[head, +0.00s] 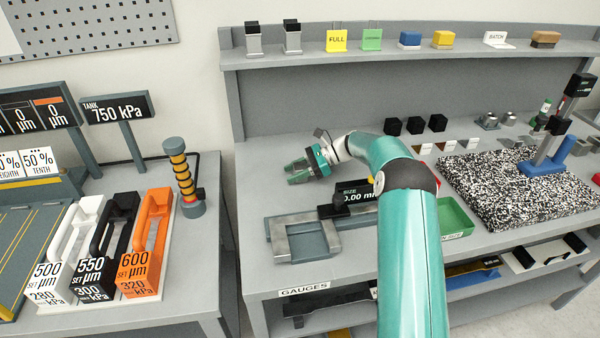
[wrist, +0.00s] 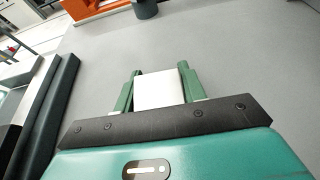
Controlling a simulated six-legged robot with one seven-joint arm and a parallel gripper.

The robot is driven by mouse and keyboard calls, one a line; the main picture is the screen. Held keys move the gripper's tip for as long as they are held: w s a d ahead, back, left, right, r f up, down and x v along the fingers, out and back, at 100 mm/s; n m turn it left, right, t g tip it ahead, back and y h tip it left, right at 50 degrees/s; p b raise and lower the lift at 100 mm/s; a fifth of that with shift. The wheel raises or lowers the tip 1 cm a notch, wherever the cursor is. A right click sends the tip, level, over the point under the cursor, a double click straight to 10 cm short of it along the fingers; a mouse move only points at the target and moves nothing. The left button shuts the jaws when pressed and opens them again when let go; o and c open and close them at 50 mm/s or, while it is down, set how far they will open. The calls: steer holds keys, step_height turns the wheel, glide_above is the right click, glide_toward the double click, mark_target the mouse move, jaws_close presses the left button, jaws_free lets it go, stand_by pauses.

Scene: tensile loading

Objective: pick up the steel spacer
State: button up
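My gripper (head: 298,172) is above the left back part of the grey bench, with its green fingers pointing left. In the wrist view a pale, smooth, squarish block (wrist: 160,90) sits between the fingers and fills the gap, seemingly touching both. It looks like the steel spacer, though its colour is washed out to near white. Its near end is hidden behind the dark gripper plate. In the head view the block is too small to make out between the fingers.
A steel fixture (head: 303,240) and a dark size display (head: 355,195) stand below and right of my gripper. Several black cubes (head: 415,125) are behind my arm. A speckled slab (head: 515,195) lies at right. Gauges with handles (head: 145,245) stand on the left table, across a gap.

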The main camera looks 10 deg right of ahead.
jaws_close()
steer(key=shift+r, duration=0.2)
